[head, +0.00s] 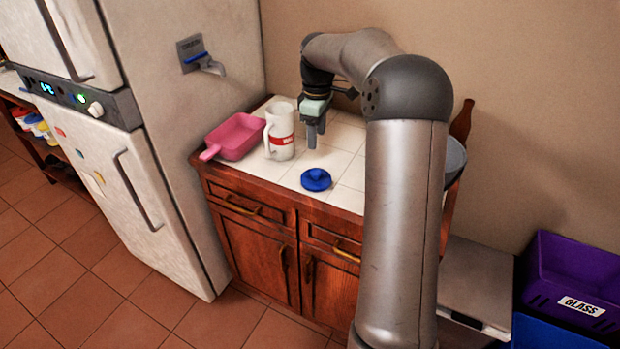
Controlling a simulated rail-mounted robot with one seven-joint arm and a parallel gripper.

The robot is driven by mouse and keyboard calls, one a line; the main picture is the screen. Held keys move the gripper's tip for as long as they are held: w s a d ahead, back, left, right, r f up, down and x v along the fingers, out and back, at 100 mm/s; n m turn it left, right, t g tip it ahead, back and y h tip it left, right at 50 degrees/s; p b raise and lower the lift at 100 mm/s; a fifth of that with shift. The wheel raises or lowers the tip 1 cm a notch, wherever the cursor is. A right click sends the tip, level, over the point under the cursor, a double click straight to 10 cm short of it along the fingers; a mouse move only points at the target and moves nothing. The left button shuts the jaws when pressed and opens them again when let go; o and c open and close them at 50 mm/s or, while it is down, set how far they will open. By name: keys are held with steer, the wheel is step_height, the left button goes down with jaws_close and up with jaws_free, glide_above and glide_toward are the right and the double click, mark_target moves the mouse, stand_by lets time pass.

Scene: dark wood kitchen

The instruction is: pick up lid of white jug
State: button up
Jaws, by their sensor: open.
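The white jug (280,133) stands upright on the tiled counter and has a red label and a handle on its left. A round blue lid (316,179) with a raised knob lies flat on the counter, in front and to the right of the jug, near the front edge. My gripper (312,143) points down just right of the jug, behind the lid in the picture and apart from it. It is open, with nothing seen between its fingers. The gap between the fingers is hard to see at this size.
A pink dustpan-like tray (236,137) lies left of the jug. A brown bottle (462,120) and a grey bowl (455,158) are at the right, partly behind my arm. The fridge (190,110) bounds the counter on the left. Tiles around the lid are clear.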

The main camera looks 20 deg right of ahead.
glide_above(316, 172)
steer(key=f, duration=0.7)
steer(key=shift+w+d+p, duration=0.1)
steer(key=shift+w+p, duration=0.15)
steer(key=shift+p, duration=0.05)
steer(key=shift+s+f+p, duration=0.15)
steer(key=shift+f+p, duration=0.4)
steer(key=shift+f, duration=2.2)
steer(key=shift+c, duration=0.3)
steer(key=c, duration=1)
